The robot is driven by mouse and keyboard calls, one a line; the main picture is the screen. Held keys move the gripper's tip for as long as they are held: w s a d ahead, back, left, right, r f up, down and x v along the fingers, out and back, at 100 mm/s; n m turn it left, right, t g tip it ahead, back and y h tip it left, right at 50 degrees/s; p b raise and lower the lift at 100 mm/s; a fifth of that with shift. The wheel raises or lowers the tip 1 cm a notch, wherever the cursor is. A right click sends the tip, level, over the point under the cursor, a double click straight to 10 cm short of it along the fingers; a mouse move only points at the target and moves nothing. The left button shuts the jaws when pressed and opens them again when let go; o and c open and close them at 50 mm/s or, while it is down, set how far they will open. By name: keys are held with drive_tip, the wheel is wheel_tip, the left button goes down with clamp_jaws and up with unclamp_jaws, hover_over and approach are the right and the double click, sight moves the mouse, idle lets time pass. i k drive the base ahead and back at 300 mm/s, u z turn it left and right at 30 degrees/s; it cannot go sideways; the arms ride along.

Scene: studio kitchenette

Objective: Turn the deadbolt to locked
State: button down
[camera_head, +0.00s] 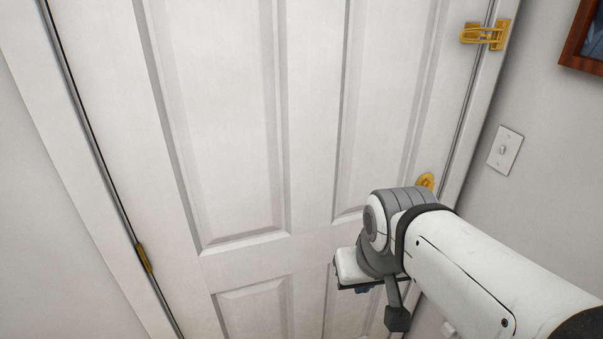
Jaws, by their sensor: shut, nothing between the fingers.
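A round gold deadbolt (426,181) sits on the white door (310,190) near its right edge. My arm's wrist covers its lower part, and I cannot tell which way its turn piece points. My gripper (397,318) is below the deadbolt in the picture, pointing downward, shut and empty. It looks apart from the deadbolt. The fingertips are small and dark, and their distance from the door is hard to judge.
A gold swing latch (485,35) is at the upper right of the door and frame. A light switch (505,150) and a wood-framed picture (584,40) are on the right wall. A gold hinge (144,258) is on the left. My arm fills the lower right.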

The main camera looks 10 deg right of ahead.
sight(430, 185)
drive_tip(key=z, duration=0.5)
drive_tip(key=k, duration=0.55)
drive_tip(key=z, duration=0.3)
drive_tip(key=i, duration=0.5)
